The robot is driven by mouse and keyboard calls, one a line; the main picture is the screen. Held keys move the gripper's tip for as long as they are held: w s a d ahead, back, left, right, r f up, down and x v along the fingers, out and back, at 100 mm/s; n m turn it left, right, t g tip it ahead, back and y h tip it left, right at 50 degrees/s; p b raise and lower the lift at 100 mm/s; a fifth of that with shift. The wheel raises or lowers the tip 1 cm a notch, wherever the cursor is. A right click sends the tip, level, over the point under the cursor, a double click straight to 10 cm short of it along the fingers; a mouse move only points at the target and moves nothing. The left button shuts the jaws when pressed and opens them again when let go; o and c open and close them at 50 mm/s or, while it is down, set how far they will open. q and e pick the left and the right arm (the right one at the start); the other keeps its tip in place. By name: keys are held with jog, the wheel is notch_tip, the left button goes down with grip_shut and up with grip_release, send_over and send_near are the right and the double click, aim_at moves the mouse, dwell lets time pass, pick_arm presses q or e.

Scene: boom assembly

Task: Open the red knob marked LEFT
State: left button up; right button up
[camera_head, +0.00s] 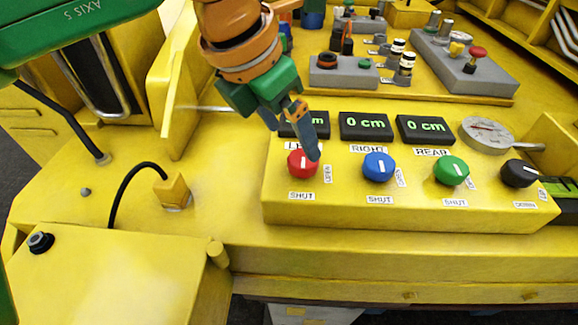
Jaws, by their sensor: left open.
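The red knob (301,165) sits on the yellow front panel under the label LEFT, partly hidden by my gripper. A SHUT label is below the knob and an OPEN label stands to its right. My left gripper (293,141) comes in from the upper left and is open and empty. One fingertip overlaps the knob's upper right edge in the picture; the other is up and to the left of it. I cannot tell whether the fingertip touches the knob. A display (305,124) above the knob is partly covered by the gripper. My right gripper is not in view.
To the right on the same panel are a blue knob (378,167), a green knob (451,171) and a black knob (519,174). The displays above RIGHT (365,127) and REAR (425,130) read 0 cm. A round gauge (486,135) is at the right.

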aim_at(303, 158)
pick_arm(q)
jog(key=x, duration=0.6)
jog(key=shift+s+d+p, duration=0.15)
jog(key=shift+p, duration=0.15)
jog(key=c, duration=1.4)
